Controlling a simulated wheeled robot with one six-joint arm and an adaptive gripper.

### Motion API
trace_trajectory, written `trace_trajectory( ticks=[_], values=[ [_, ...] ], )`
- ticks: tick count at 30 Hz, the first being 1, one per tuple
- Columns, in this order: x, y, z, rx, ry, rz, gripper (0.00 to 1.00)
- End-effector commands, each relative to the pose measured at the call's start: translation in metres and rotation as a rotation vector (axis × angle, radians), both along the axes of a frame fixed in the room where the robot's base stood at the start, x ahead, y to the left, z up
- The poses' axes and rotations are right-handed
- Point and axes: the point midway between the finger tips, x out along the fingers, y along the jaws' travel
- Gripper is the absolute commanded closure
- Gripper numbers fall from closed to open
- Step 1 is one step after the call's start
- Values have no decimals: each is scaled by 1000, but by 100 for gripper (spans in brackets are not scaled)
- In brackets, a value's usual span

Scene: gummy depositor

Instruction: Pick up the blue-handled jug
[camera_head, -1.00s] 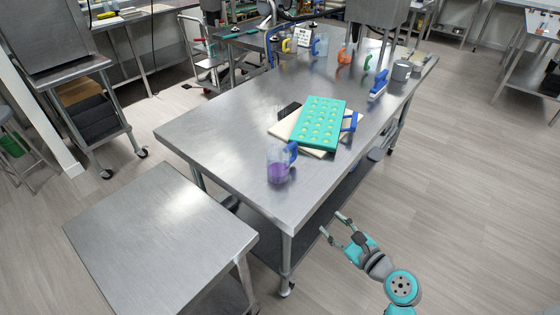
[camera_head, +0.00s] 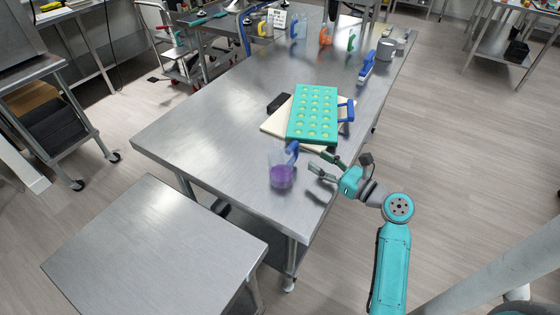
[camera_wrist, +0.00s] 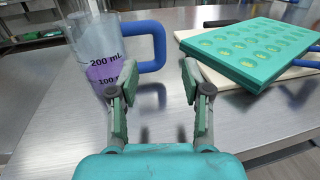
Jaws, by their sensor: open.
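The blue-handled jug (camera_head: 281,172) is a clear measuring jug with purple liquid in its lower part. It stands upright near the front edge of the steel table. Its blue handle (camera_head: 292,152) points towards the upper right in the head view. In the wrist view the jug (camera_wrist: 92,50) is at the upper left, with its handle (camera_wrist: 158,46) ahead of the gap between my fingers. My gripper (camera_head: 322,165) is open and empty, to the right of the jug and apart from it. In the wrist view my gripper's fingers (camera_wrist: 153,72) are spread, the left one partly covering the jug.
A green mould tray (camera_head: 314,114) with a blue handle lies on a cream board (camera_head: 276,124) behind the jug. More jugs (camera_head: 326,36) stand at the far end. A lower steel table (camera_head: 150,245) is at front left.

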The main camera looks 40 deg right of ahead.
Motion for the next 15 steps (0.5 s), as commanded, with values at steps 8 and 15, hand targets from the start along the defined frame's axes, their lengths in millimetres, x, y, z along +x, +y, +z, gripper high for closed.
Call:
trace_trajectory(
  ticks=[8, 15],
  values=[
    [36, 7, -1, 0, 1, 3, 51],
    [54, 9, -2, -2, 0, 3, 51]
  ],
)
